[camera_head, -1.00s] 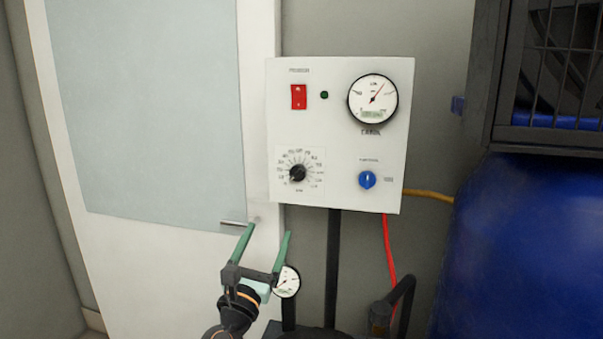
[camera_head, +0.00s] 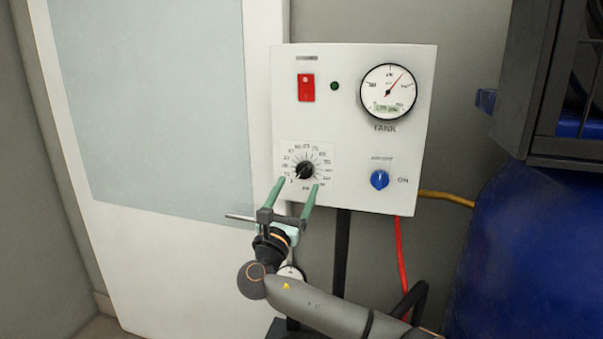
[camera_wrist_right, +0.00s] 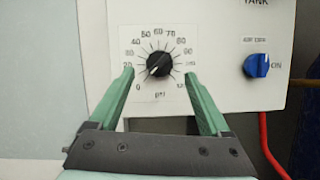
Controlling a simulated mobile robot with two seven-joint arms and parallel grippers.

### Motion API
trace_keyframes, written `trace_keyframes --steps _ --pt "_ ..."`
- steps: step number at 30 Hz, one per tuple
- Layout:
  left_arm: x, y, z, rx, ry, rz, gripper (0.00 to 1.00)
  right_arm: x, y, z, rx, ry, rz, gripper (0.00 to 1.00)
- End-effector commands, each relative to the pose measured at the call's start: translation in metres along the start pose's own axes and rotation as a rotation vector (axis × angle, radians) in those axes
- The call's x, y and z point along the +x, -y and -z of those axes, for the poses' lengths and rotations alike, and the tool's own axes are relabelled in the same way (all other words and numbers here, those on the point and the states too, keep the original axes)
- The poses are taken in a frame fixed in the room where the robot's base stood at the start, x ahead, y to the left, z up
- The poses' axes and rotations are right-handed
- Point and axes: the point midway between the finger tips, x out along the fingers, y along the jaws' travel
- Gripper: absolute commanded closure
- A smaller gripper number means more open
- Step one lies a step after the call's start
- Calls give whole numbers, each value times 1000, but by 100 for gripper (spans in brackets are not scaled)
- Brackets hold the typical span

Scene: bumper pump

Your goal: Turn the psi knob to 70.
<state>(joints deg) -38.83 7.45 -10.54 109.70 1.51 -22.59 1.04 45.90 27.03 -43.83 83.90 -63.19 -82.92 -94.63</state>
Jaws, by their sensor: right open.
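The black psi knob (camera_head: 305,170) sits on a white numbered dial plate (camera_head: 325,150) at the lower left of the white control panel (camera_head: 345,215). In the right wrist view the knob (camera_wrist_right: 159,65) is between the fingertips, and its light mark seems to point to the lower left, near the low numbers. My right gripper (camera_head: 298,184) is open, with its green fingers pointing at the dial from below. The fingertips lie on either side of the knob in the picture; I cannot tell how far they are from the panel. My left gripper is not in view.
The panel also has a red switch (camera_head: 306,87), a green light (camera_head: 335,86), a tank gauge (camera_head: 388,92) and a blue ON knob (camera_head: 379,180). A door handle (camera_head: 240,217) is close left of my gripper. A blue tank (camera_head: 530,250) stands at right.

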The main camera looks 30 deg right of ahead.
Motion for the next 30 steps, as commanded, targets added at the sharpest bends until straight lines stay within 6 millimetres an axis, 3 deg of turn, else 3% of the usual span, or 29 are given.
trace_keyframes --steps 3,7,19,30 --pt "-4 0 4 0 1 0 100 22 0 -2 -1 0 2 19" --pt "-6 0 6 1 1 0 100 36 0 -1 0 1 0 19" --pt "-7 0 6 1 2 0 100 43 0 1 0 -1 -2 19" --pt "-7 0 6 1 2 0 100 43 0 0 0 -1 -1 59"
